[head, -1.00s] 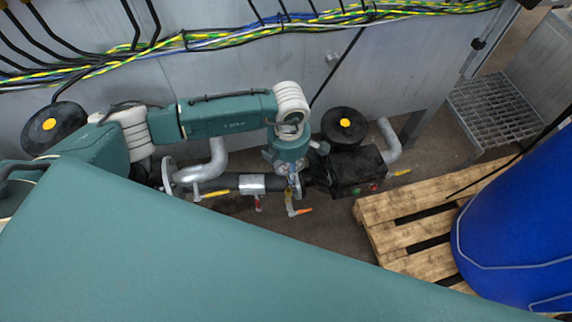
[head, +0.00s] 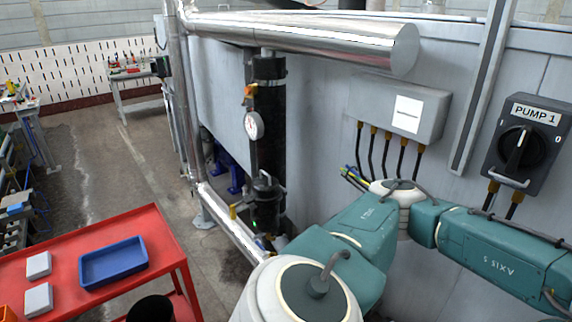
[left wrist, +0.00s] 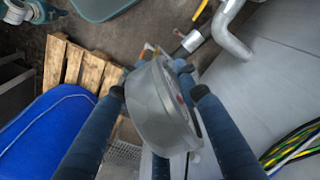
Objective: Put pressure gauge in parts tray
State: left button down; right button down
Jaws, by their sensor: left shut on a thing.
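The pressure gauge (left wrist: 160,108), a round grey metal body seen from its side and back, is held between the dark blue fingers of my left gripper (left wrist: 160,90) in the left wrist view. Its dial is hidden from that camera. The left gripper is not visible in the head view; only teal and white arm links show there. A blue tray (head: 113,262), seemingly the parts tray, lies empty on a red table (head: 150,228) at the lower left of the head view. My right gripper is in neither view.
Two white boxes (head: 38,264) lie left of the tray. A dark round container (head: 152,308) is at the table's near side. Another gauge (head: 253,125) sits on a black vertical pipe. The wrist view shows a pallet (left wrist: 75,80) and blue drum (left wrist: 45,125).

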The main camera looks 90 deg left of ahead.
aim_at(116, 265)
jog(key=u, duration=0.4)
jog(key=k+j+u, duration=0.1)
jog(key=u, duration=0.25)
jog(key=j+u, duration=0.1)
jog(key=u, duration=0.7)
jog(key=k+j+u, duration=0.15)
jog(key=j+u, duration=0.25)
jog(key=j, duration=0.75)
jog(key=j+u, duration=0.45)
jog(key=j, duration=0.7)
